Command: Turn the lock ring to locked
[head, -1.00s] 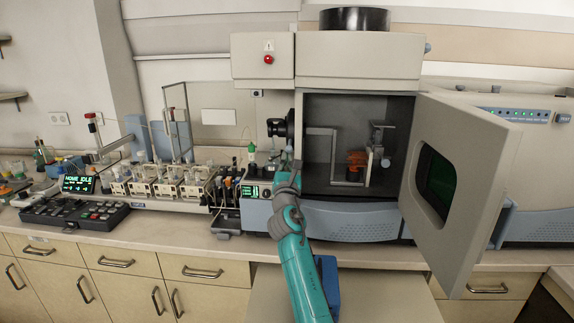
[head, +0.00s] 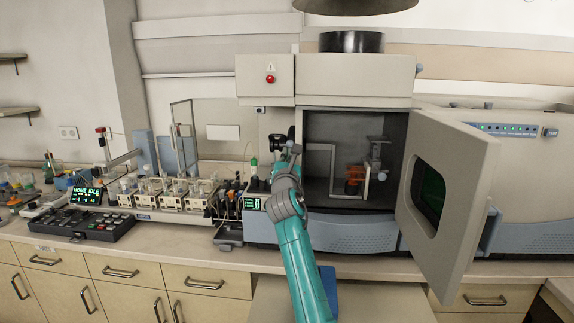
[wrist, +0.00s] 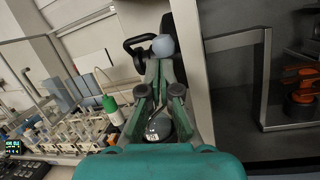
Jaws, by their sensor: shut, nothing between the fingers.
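A black ring-shaped part (head: 276,144), which looks like the lock ring, is on the instrument's side just left of the open chamber. In the wrist view a black loop (wrist: 133,47) with a grey ball knob (wrist: 163,46) shows there. My gripper (head: 290,150) is up beside this part and covers some of it in the head view. In the wrist view my gripper (wrist: 160,68) is shut and empty, its fingertips just below the knob. I cannot tell whether they touch it. No lock marking is readable.
The chamber door (head: 448,205) stands open to the right. An orange part (head: 354,178) is inside the chamber. A green-capped bottle (wrist: 112,108) and several small vessels stand left of my gripper. A keypad (head: 88,223) lies on the bench at left.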

